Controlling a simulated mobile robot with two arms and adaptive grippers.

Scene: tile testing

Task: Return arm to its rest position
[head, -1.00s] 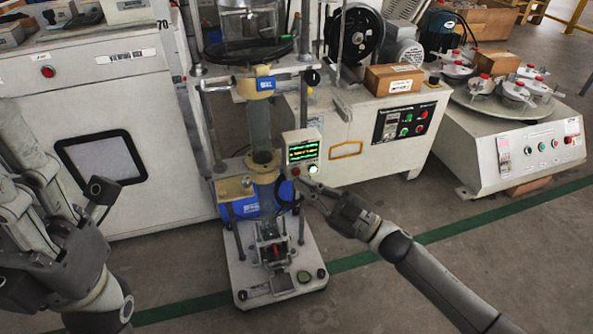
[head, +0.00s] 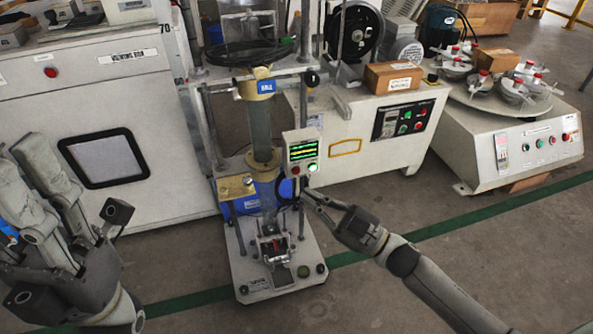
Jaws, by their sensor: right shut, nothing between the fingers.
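My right gripper (head: 308,190) is shut and empty. Its fingertips are just below the small control box (head: 303,151) with a green-lit display on the testing machine. Whether they touch the machine I cannot tell. My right arm comes in from the lower right. My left gripper (head: 62,195) is at the left edge, in front of the white cabinet, with its fingers pointing up. The fingers stand apart with a gap and nothing shows between them.
The testing machine stands on a light base plate (head: 258,284). A white cabinet (head: 165,165) is at the left. Behind are a cream machine (head: 375,150) with a cardboard box (head: 393,76) and a round-table machine (head: 535,150). The floor (head: 490,270) at the lower right is clear apart from my arm.

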